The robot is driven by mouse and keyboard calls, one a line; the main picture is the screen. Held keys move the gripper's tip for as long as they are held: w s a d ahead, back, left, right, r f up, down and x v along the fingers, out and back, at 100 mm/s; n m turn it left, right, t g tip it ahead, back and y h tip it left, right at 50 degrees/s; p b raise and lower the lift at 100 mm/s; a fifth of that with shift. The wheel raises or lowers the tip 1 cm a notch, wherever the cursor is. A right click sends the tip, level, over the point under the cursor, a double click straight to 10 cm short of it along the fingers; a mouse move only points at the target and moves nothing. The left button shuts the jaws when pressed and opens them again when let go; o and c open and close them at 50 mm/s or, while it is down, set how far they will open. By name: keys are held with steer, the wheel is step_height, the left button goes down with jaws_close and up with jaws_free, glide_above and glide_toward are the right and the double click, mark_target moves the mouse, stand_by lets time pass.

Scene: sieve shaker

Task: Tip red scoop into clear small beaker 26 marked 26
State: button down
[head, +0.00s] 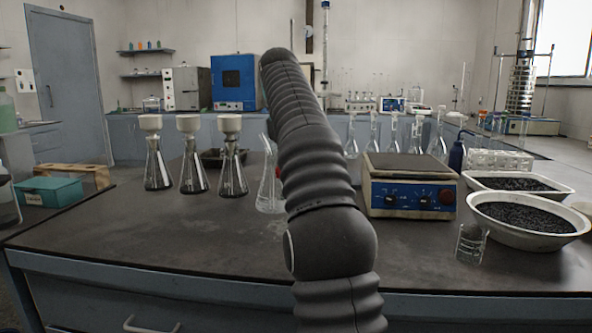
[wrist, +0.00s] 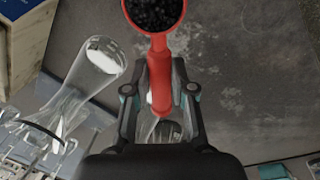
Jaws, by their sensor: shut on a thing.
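The red scoop (wrist: 159,50) is in the wrist view, with its bowl at the top edge full of black granules. My gripper (wrist: 160,92) is shut on the scoop's handle. In the head view my own arm hides the gripper and nearly all of the scoop; only a sliver of red shows beside the arm. A small clear beaker (head: 471,243) stands upright on the bench at the right front, in front of the white bowl. It looks empty, and its marking is too small to read. The beaker cannot be made out in the wrist view.
A white bowl (head: 528,219) and a white tray (head: 519,184) of black granules stand at the right. A hotplate (head: 410,186) is right of my arm. Flasks with funnels (head: 189,158) stand at left; a clear flask (wrist: 82,88) is close to my gripper. The left front bench is clear.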

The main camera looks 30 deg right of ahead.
steer(key=shift+w+a, duration=0.1)
steer(key=shift+w, duration=0.65)
steer(key=shift+a, duration=0.15)
steer(key=shift+s+t, duration=0.1)
steer(key=shift+t, duration=0.2)
steer(key=shift+s+d+f+t, duration=0.1)
steer(key=shift+d+f+t, duration=0.1)
steer(key=shift+t, duration=0.1)
steer(key=shift+s+f+t+y, duration=0.1)
steer(key=shift+f+t+y, duration=0.2)
steer(key=shift+t, duration=0.6)
steer(key=r+t, duration=0.1)
steer(key=s+t, duration=0.1)
steer(key=t, duration=0.1)
steer(key=shift+d+r+m+y, duration=0.1)
steer(key=shift+r+m+y, duration=0.2)
steer(key=shift+r, duration=0.05)
steer(key=t, duration=0.1)
steer(key=s+r+t, duration=0.1)
steer(key=shift+s+d+t, duration=0.15)
steer(key=shift+t, duration=0.25)
steer(key=shift+s+d+t+y+b, duration=0.1)
steer(key=shift+s+t+y+b, duration=0.25)
steer(key=shift+t+b, duration=0.4)
steer(key=b, duration=0.1)
steer(key=t+b, duration=0.1)
steer(key=b, duration=0.1)
steer(key=shift+s+r+b, duration=0.2)
steer(key=shift+s+b, duration=0.1)
